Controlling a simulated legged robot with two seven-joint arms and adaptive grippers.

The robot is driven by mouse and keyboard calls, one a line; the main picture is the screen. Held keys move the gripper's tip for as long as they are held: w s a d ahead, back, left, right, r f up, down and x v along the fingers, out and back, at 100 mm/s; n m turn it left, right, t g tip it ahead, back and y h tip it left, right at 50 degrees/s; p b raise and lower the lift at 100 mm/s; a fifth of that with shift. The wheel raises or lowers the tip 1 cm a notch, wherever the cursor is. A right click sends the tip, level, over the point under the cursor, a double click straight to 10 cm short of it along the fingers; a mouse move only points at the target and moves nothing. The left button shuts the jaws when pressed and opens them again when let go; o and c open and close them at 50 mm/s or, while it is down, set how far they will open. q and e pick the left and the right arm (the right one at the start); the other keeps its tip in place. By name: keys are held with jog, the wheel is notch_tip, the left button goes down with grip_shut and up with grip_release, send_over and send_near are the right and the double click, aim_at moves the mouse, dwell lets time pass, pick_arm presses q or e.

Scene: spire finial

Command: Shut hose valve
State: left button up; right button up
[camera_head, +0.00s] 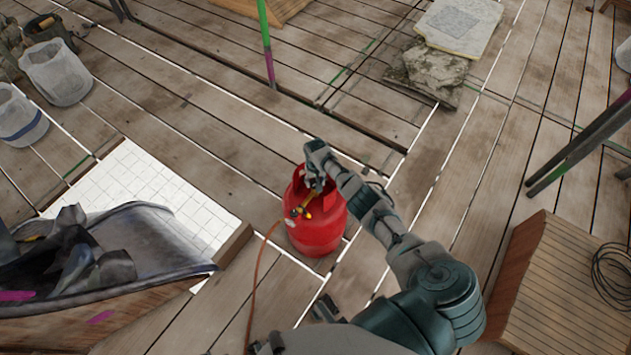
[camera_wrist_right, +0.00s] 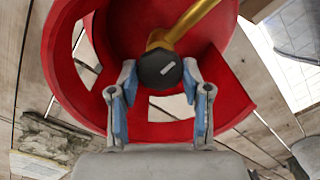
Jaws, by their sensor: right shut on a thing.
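A red gas cylinder (camera_head: 316,232) stands upright on the plank floor in the middle of the head view. A brass valve with a black knob (camera_wrist_right: 160,69) sits inside its red collar (camera_wrist_right: 232,75), seen from above in the right wrist view. My right gripper (camera_head: 314,183) reaches down into the collar from above. Its two blue-padded fingers (camera_wrist_right: 158,88) are on either side of the black knob and shut on it. An orange hose (camera_head: 257,285) runs from the valve side down to the lower left.
A dark tub (camera_head: 150,240) with crumpled dark pieces stands at lower left beside a white tiled panel (camera_head: 150,185). A wooden box (camera_head: 560,285) is at right. Buckets (camera_head: 55,72) stand at upper left, and stone slabs (camera_head: 430,72) lie at the top.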

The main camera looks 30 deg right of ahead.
aim_at(315, 182)
jog(key=shift+w+r, duration=0.25)
jog(key=shift+w, duration=0.05)
jog(key=o, duration=1)
jog(key=shift+c, duration=0.2)
jog(key=shift+o, duration=1)
jog(key=shift+s+f, duration=0.15)
notch_tip(315, 182, up, 12)
jog(key=shift+f, duration=0.1)
